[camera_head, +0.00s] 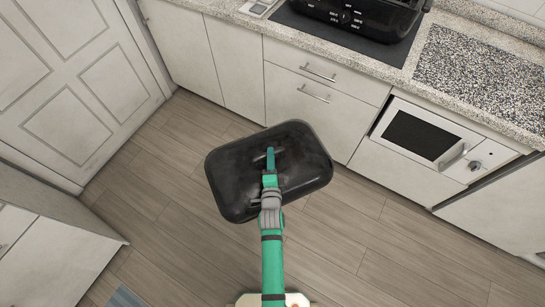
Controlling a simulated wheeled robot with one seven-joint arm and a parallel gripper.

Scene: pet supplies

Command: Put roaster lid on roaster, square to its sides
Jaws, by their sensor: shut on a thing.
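The roaster lid (300,150) is a black, rounded rectangular piece, held out over the floor in the middle of the head camera view. My gripper (270,160) is shut on it near its middle; the exact grip on the handle is hard to make out. The lid is turned at an angle to the counter's front edge. The roaster (352,14) is black with white markings on its front and stands on the counter at the top, cut off by the picture's edge. The lid and the roaster are well apart.
A dark mat (310,27) lies under the roaster on the speckled counter (425,42). A multicoloured speckled mat (482,80) lies to its right. White cabinets and a built-in microwave (425,137) are below. A white door (75,80) is at left.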

